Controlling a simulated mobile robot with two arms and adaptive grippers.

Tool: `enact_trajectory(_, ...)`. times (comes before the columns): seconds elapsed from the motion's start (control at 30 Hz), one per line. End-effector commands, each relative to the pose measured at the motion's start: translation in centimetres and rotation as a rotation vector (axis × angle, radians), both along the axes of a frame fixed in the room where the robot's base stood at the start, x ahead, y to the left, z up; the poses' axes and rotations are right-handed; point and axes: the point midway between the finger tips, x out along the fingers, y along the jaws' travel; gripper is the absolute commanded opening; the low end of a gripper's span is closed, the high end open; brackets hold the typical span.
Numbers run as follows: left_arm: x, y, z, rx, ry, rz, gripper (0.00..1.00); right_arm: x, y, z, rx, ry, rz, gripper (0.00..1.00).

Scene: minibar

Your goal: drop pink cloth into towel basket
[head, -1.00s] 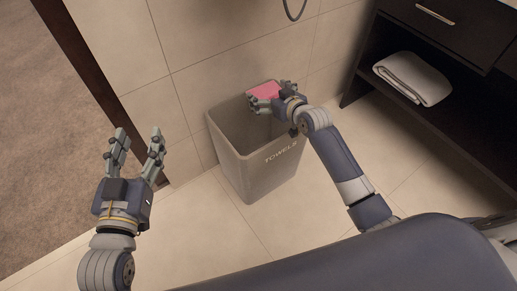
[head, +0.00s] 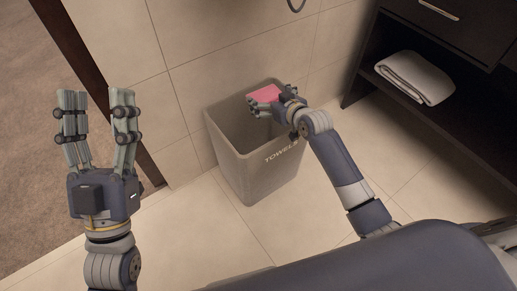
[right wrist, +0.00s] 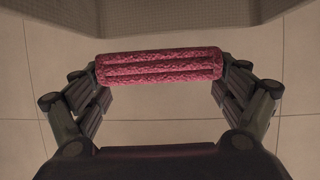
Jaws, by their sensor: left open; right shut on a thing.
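The pink cloth (head: 264,93) is folded and held in my right gripper (head: 267,104), above the right part of the towel basket's opening. The right wrist view shows the cloth (right wrist: 160,66) spanning between the two fingers, with the fingers on its ends. The towel basket (head: 258,178) is a tall grey bin with "TOWELS" on its side, standing on the floor. Its inside is partly seen and looks empty; the right part is hidden by my right gripper. My left gripper (head: 97,105) is open and empty, raised to the left of the basket.
A tiled wall (head: 215,45) stands behind the basket. A dark cabinet (head: 430,120) at the right holds a folded white towel (head: 414,76) on its open shelf. A dark door frame (head: 85,70) and brown carpet (head: 35,150) lie at the left. The tiled floor in front is clear.

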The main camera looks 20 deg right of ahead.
Motion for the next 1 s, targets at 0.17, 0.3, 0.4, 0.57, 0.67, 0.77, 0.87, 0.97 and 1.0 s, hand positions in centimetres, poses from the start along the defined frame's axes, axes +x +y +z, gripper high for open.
enact_trajectory(0.17, -0.94, 0.12, 0.80, -0.019, -0.062, -0.004, 0.52, 0.02, -0.01, -0.22, 0.000, -0.001, 0.000, 0.69)
enact_trajectory(0.3, -1.22, 0.17, 1.07, -0.025, -0.080, -0.005, 0.52, 0.02, 0.00, -0.24, 0.000, -0.001, 0.000, 0.69)
enact_trajectory(0.4, -1.24, 0.16, 1.10, -0.025, -0.081, -0.005, 0.52, 0.01, -0.01, -0.23, 0.000, -0.001, 0.000, 0.69)
enact_trajectory(0.57, -1.23, 0.16, 1.10, -0.025, -0.080, -0.005, 0.52, 0.01, -0.01, -0.23, 0.000, -0.001, 0.000, 0.97)
enact_trajectory(0.67, -1.23, 0.16, 1.09, -0.025, -0.080, -0.005, 0.52, 0.01, -0.01, -0.24, 0.000, -0.001, 0.000, 1.00)
enact_trajectory(0.77, -1.23, 0.16, 1.10, -0.024, -0.081, -0.004, 0.52, 0.02, -0.01, -0.25, 0.000, -0.001, 0.000, 1.00)
enact_trajectory(0.87, -1.23, 0.16, 1.10, -0.025, -0.080, -0.005, 0.52, 0.02, -0.01, -0.25, 0.000, -0.001, 0.000, 1.00)
enact_trajectory(0.97, -1.20, 0.16, 1.07, -0.024, -0.079, -0.005, 0.52, -0.01, -0.01, -0.29, 0.000, 0.000, 0.000, 1.00)
enact_trajectory(1.0, -1.19, 0.18, 1.04, -0.024, -0.078, -0.004, 0.52, -0.07, -0.03, -0.27, 0.000, 0.000, 0.000, 1.00)
